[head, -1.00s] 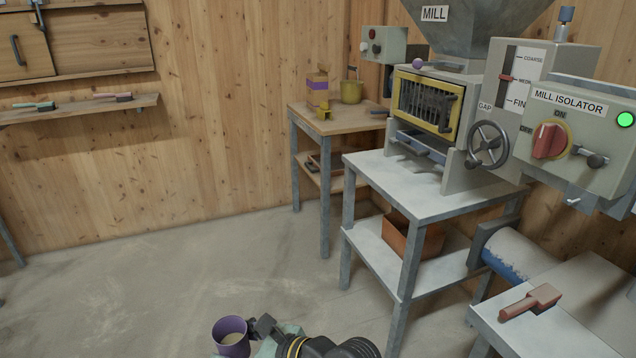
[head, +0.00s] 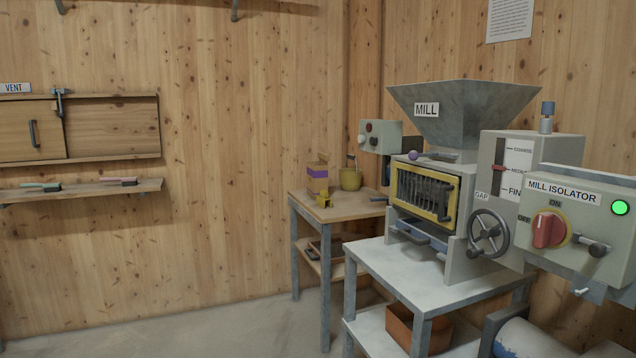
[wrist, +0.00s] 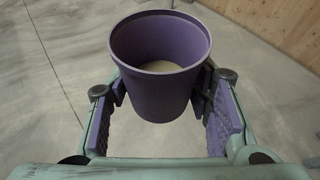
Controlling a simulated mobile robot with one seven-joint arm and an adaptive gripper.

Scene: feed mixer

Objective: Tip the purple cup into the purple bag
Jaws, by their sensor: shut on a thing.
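The purple cup (wrist: 152,92) is in the wrist view, upright, with pale material at its bottom. My gripper (wrist: 162,84) is shut on the cup's sides, with purple finger pads left and right of it. Cup and gripper are outside the head view now. In the head view, a tan bag with a purple band (head: 317,182) stands on a small wooden-topped table (head: 345,206) by the back wall. The gripper's distance to the bag cannot be told.
A yellow pot (head: 350,179) and a small yellow object (head: 324,201) are beside the bag. The mill (head: 425,195) on its metal stand (head: 420,280) is right of that table. The mill isolator box (head: 580,225) juts in at right. Floor at left is clear.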

